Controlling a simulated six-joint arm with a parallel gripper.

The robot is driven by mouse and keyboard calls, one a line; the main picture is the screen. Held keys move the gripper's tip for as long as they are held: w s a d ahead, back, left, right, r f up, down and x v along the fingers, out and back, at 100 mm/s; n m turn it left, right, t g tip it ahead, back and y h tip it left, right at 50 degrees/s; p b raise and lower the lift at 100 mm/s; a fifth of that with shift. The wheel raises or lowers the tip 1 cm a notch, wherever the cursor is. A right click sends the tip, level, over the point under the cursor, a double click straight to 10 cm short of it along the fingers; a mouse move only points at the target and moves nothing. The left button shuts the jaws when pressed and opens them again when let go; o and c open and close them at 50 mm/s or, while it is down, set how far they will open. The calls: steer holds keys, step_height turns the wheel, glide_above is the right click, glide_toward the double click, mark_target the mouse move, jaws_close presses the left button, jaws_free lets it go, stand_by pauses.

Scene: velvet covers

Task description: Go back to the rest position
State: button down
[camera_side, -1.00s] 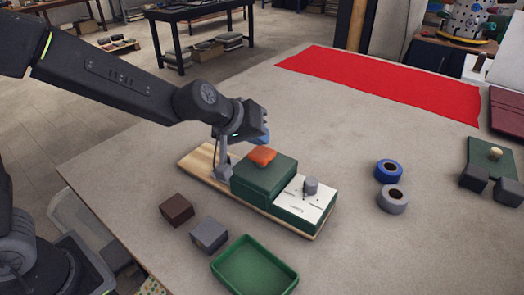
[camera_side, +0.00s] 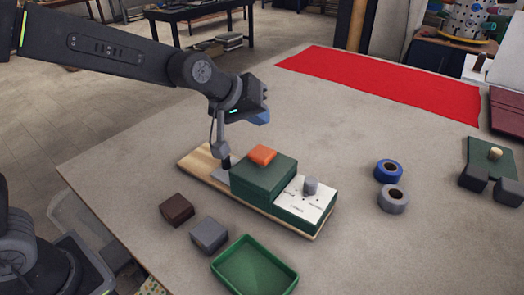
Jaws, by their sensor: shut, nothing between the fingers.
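My gripper (camera_side: 226,163) points down over the left part of a wooden board (camera_side: 196,158). Its fingers are shut with nothing between them, and the tip is beside the left side of a green box (camera_side: 264,177). Whether the tip touches the board or the box I cannot tell. An orange block (camera_side: 262,155) sits on top of the green box. A lower green unit with a white face (camera_side: 303,205) and a grey knob (camera_side: 311,185) stands on the board's right end.
A brown block (camera_side: 177,209), a grey block (camera_side: 209,234) and a green tray (camera_side: 254,267) lie in front. A blue roll (camera_side: 388,171) and a grey roll (camera_side: 393,199) are to the right. A red cloth (camera_side: 385,80) covers the far side. The table between is clear.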

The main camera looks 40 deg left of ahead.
stand_by(0.3)
steer(key=s+a+m+g+y, duration=0.1)
steer(key=s+a, duration=0.5)
steer(key=s, duration=0.6)
steer(key=s+a+m+g+y, duration=0.1)
steer(key=s+a+m, duration=0.3)
steer(key=s, duration=0.9)
steer(key=shift+a+g+y, duration=0.4)
steer(key=shift+a+g, duration=0.2)
steer(key=shift+a, duration=0.35)
steer(key=shift+f, duration=0.1)
steer(key=w+d+r+g, duration=0.2)
steer(key=w+d, duration=0.4)
steer(key=w, duration=0.5)
steer(key=w+d+r+g, duration=0.3)
steer(key=w+d+r, duration=0.2)
steer(key=w, duration=0.7)
steer(key=shift+d+r+g, duration=0.2)
steer(key=shift+d+g, duration=0.1)
steer(key=shift+d, duration=0.6)
